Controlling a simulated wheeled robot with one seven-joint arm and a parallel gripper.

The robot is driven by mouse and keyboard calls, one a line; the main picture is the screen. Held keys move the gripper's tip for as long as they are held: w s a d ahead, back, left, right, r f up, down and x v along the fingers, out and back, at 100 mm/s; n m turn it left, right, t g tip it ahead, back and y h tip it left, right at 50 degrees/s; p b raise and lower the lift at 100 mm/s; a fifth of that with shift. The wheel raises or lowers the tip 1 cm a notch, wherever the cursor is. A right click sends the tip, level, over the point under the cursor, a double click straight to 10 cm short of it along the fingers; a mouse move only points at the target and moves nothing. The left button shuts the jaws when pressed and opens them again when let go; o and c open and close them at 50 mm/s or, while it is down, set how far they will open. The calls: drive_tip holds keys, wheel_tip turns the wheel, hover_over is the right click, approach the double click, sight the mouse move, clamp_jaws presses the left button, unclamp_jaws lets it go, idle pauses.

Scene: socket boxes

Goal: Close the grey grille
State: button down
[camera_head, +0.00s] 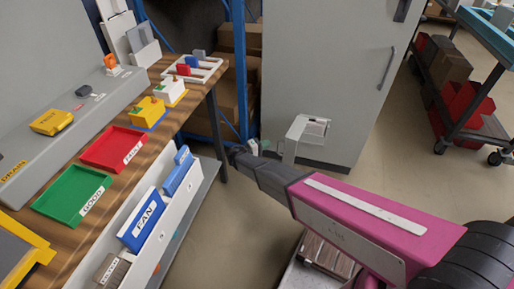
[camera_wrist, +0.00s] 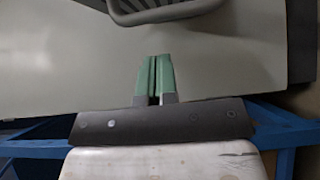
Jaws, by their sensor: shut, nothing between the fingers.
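The grey grille (camera_head: 296,132) appears to be the light grey flap standing out from a small box (camera_head: 316,127) on the front of the tall grey cabinet. It looks swung open. In the wrist view a grey slatted piece, seemingly the same grille (camera_wrist: 165,12), is cut off by the top edge. My gripper (camera_head: 245,148) is just left of the flap in the head view, near the cabinet's lower left edge. Its green fingers (camera_wrist: 155,76) are together with nothing between them. A gap shows between them and the slatted piece. The grille's hinge is not clear.
The tall grey cabinet (camera_head: 335,60) stands behind. A blue rack (camera_head: 240,70) with cardboard boxes is to its left. A wooden workbench (camera_head: 185,115) with trays and blocks runs along the left. A cart (camera_head: 465,105) with red bins stands at the right. Floor between is clear.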

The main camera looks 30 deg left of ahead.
drive_tip(key=shift+w+d, duration=0.15)
drive_tip(key=shift+d, duration=0.6)
drive_tip(key=shift+w+d, duration=0.15)
drive_tip(key=shift+d, duration=0.6)
